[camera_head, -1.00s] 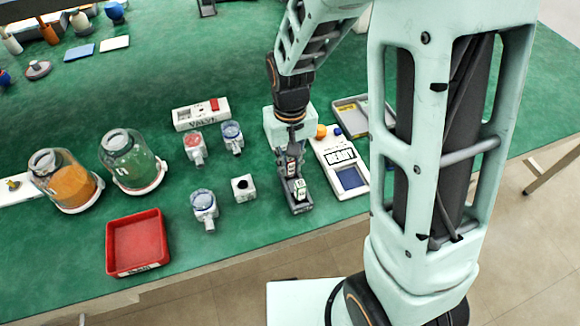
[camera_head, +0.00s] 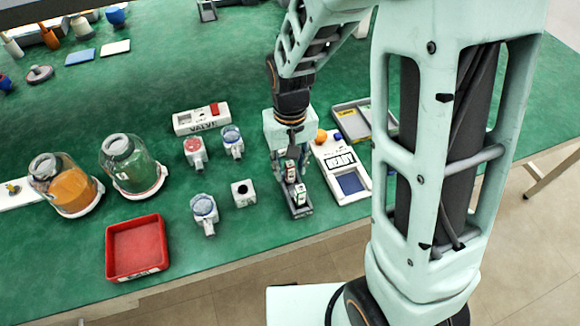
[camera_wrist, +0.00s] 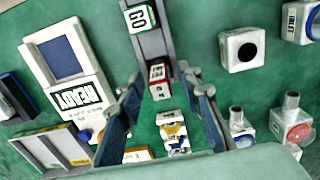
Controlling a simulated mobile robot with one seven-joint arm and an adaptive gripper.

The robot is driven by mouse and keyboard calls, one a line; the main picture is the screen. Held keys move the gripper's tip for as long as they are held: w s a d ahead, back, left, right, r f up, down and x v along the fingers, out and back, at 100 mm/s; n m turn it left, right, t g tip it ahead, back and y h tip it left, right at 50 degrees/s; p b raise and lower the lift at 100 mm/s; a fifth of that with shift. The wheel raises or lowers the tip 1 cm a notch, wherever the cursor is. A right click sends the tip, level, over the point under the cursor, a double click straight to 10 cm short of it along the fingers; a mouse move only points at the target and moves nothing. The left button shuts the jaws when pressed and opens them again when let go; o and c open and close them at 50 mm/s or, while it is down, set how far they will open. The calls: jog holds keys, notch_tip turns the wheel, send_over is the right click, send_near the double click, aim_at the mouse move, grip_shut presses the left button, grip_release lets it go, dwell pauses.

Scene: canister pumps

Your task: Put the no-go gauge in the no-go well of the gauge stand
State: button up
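The gauge stand (camera_head: 300,211) is a dark grey narrow holder near the table's front edge; it also shows in the wrist view (camera_wrist: 156,44). The go gauge (camera_wrist: 140,18), white with a green GO label, stands in one end of it. The no-go gauge (camera_wrist: 159,82), with a red and white top, stands at the other end, apparently upright in its well; how deep it sits is hidden. It also shows in the head view (camera_head: 291,171). My gripper (camera_wrist: 163,80) is open, its fingers on either side of the no-go gauge with gaps visible.
A white READY device (camera_head: 342,168) stands just right of the stand, with a grey tray (camera_head: 349,122) behind it. A white block with a black hole (camera_head: 243,193) and several small canisters lie to the left. A red tray (camera_head: 136,247) is at front left.

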notch_tip(320, 180, up, 11)
jog(key=p, duration=0.1)
jog(key=shift+r, duration=0.2)
jog(key=shift+d, duration=0.1)
